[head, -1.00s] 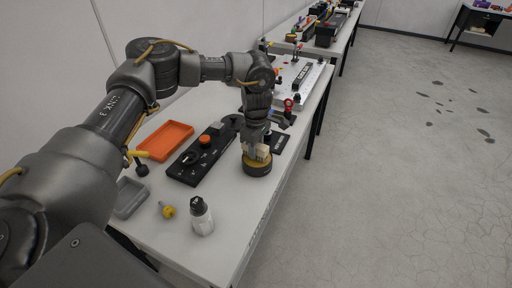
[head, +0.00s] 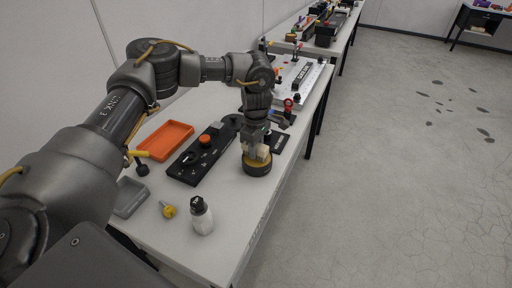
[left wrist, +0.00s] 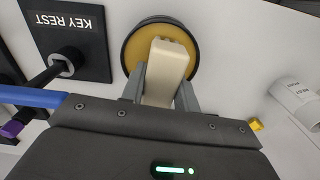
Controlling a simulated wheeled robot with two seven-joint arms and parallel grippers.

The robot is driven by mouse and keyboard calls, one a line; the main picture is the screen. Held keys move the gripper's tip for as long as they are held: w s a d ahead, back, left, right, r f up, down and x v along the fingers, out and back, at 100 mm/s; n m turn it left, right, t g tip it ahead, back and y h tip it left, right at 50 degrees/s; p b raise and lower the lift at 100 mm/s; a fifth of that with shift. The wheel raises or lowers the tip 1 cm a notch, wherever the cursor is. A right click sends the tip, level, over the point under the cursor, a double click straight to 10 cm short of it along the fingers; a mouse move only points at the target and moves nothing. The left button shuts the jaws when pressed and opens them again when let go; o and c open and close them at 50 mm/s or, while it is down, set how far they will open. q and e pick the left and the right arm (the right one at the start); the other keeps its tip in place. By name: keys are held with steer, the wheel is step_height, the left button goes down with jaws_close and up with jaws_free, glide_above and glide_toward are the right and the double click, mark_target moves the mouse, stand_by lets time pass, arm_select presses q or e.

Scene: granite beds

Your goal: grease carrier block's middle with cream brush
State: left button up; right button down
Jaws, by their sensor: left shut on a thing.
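The cream brush (left wrist: 166,62) is held between the two fingers of my left gripper (head: 256,149). In the left wrist view the gripper (left wrist: 160,84) is shut on it. The brush's far end is over the yellow contents of a round black tin (left wrist: 133,47); whether it touches them I cannot tell. In the head view the tin (head: 257,171) stands on the bench just below the gripper, with the brush (head: 263,153) above it. A pale bed (head: 286,94) with a dark lettered bar (head: 303,73) lies farther back. I cannot pick out the carrier block with certainty. My right gripper is out of view.
A black key rest (left wrist: 85,38) with a dark key lies beside the tin. A long black holder with an orange knob (head: 204,139), an orange tray (head: 165,140), a grey tray (head: 130,197), a yellow-headed item (head: 168,210) and a white bottle (head: 202,218) stand nearby. The bench's front right is clear.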

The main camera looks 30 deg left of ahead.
arm_select(q)
steer(key=shift+r+p, duration=2.5)
steer(key=shift+r, duration=0.95)
steer(key=shift+m, duration=0.4)
steer(key=s+d+r+m, duration=0.1)
steer(key=s+d+m, duration=0.2)
steer(key=s+m, duration=0.5)
steer(key=s+d+r+m, duration=0.1)
steer(key=s+d+m, duration=0.3)
steer(key=s+m, duration=0.4)
steer(key=s, duration=0.4)
steer(key=shift+r+m, duration=0.4)
